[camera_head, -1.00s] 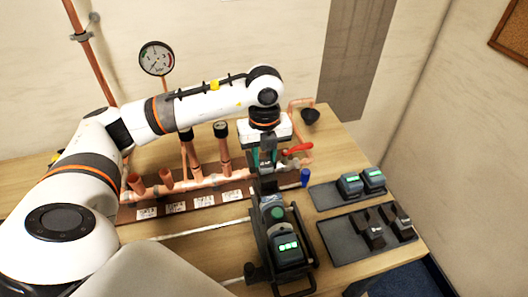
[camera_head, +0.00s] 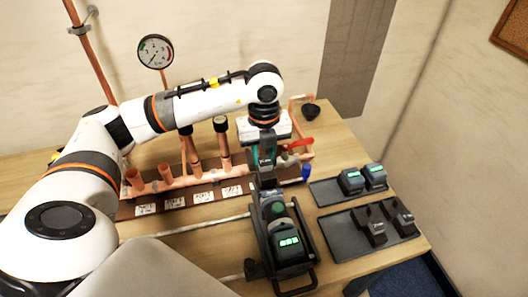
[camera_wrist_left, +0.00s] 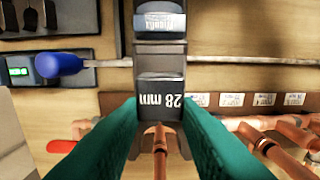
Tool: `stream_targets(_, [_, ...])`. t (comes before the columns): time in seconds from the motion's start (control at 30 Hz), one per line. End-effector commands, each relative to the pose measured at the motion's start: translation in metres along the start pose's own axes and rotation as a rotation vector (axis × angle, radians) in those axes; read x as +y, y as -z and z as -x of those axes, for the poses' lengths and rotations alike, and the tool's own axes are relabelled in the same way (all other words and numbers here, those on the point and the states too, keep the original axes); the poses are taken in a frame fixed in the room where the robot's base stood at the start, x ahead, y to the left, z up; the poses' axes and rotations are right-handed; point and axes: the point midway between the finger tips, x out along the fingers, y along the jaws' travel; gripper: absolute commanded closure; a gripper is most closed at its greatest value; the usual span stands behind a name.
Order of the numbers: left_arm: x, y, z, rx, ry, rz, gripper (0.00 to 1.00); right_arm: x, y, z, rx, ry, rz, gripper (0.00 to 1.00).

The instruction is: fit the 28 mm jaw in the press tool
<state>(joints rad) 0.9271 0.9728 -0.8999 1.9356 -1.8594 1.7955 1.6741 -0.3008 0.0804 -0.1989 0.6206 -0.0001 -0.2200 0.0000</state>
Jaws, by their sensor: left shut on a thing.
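The press tool (camera_head: 290,240) stands in a dark frame on the bench, with a lit green display and a green round button. My left gripper (camera_head: 265,158) is shut on the dark 28 mm jaw (camera_head: 266,179), just behind the tool's head end. In the left wrist view the jaw (camera_wrist_left: 160,98) shows its "28 mm" label between the two green fingers (camera_wrist_left: 160,117). The tool's head (camera_wrist_left: 160,22) lies directly in line above it in that picture. The jaw is at or very close to the head; I cannot tell whether it is seated. My right gripper is not in view.
A tray with dark jaws (camera_head: 374,228) and another with two batteries (camera_head: 352,181) lie to the right. Copper manifold pipes (camera_head: 195,150) stand behind left, with paper labels before them. A red handle (camera_head: 297,143) and a blue handle (camera_head: 306,171) are close to the gripper.

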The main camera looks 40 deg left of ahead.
Motion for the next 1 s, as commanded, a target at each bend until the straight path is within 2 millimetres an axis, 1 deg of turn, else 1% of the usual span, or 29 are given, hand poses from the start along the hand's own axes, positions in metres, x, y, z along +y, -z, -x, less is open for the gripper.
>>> stream_targets(0.23, [0.0004, 0.0005, 0.0018, 0.002, -0.003, 0.001, 0.94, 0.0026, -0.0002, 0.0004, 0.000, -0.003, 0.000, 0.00])
stream_targets(0.57, [0.0009, 0.0005, -0.0009, 0.002, -0.003, 0.001, 0.94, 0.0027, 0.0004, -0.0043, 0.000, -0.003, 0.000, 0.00])
stream_targets(1.0, [0.0010, 0.0005, -0.0017, 0.001, -0.003, 0.000, 0.94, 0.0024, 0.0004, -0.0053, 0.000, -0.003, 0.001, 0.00])
